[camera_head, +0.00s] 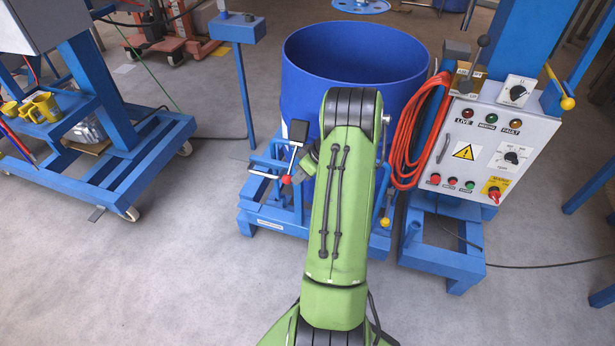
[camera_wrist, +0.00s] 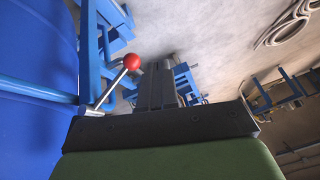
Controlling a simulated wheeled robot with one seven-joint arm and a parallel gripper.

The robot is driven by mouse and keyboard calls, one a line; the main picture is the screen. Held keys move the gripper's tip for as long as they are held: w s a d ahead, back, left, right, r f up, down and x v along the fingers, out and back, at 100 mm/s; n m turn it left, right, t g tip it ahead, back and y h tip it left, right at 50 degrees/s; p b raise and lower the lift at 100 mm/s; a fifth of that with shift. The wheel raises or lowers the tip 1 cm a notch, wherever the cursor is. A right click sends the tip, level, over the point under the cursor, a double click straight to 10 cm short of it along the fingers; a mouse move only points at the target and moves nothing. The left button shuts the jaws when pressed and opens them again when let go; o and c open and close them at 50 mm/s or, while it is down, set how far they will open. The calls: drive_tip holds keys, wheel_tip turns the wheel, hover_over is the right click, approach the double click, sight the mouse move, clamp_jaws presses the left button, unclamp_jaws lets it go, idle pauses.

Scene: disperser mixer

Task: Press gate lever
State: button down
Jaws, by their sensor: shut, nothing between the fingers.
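A lever with a red ball knob (camera_wrist: 131,62) on a bare metal rod shows in the wrist view, just left of my gripper. I take it for the gate lever. Its red knob also shows in the head view (camera_head: 286,179), low in front of the blue vat (camera_head: 345,60). My gripper (camera_wrist: 156,72) is dark, shut and empty, with its tips beside the knob. A narrow gap seems to part them in the picture; I cannot tell the depth between them. In the head view my green arm hides most of the gripper.
A grey control box (camera_head: 480,150) with lamps, buttons and a black-knobbed lever stands right of the vat. An orange hose coil (camera_head: 408,140) hangs beside it. A blue wheeled frame (camera_head: 130,150) stands at left. The floor between is clear.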

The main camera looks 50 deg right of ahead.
drive_tip(key=s+r, duration=0.1)
drive_tip(key=s+a+r, duration=0.2)
drive_tip(key=s, duration=0.1)
drive_tip(key=shift+p, duration=0.3)
drive_tip(key=shift+w, duration=0.1)
